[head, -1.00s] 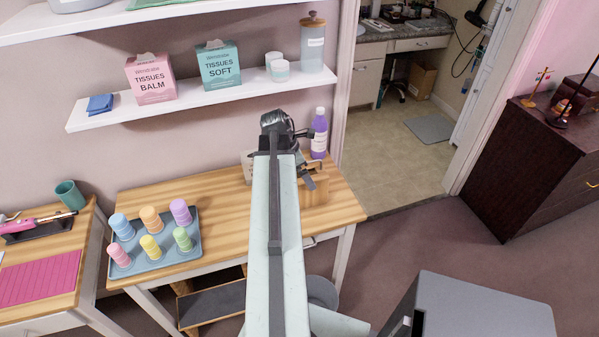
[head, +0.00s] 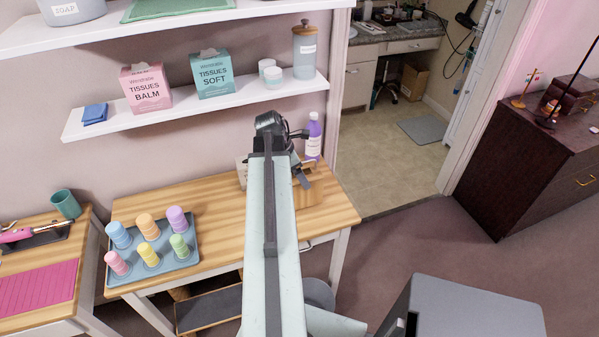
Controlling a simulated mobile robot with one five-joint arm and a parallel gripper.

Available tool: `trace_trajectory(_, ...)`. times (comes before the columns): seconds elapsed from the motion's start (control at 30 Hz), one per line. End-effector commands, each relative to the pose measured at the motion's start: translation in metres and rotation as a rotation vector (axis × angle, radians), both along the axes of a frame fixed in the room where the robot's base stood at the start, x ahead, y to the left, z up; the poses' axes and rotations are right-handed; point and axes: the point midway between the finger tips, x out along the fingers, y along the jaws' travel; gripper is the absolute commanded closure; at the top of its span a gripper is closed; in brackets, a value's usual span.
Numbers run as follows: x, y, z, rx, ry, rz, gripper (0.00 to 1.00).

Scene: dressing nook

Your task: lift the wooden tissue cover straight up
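The wooden tissue cover (head: 311,193) is a light wood box at the right end of the wooden table (head: 210,199). Its left part is hidden behind my arm and gripper. My gripper (head: 303,176) is at the cover's upper left edge, with a dark finger overlapping its top. The arm hides most of the fingers, so I cannot tell whether they are closed on the cover. I also cannot tell whether the cover's underside touches the table.
A purple bottle (head: 314,137) stands close behind the cover. A pale card or box (head: 241,172) is partly hidden left of my arm. A blue tray (head: 186,256) of several pastel cups is at the table's left. A shelf (head: 180,112) with tissue boxes hangs above.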

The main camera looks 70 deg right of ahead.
Motion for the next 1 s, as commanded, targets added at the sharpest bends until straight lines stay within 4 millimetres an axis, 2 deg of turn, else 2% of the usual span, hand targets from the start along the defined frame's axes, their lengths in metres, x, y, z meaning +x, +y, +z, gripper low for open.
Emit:
trace_trajectory(0.03,0.0,0.0,0.009,0.0,0.0,0.0,0.68)
trace_trajectory(1.0,0.001,0.0,0.087,0.0,0.0,0.001,0.68)
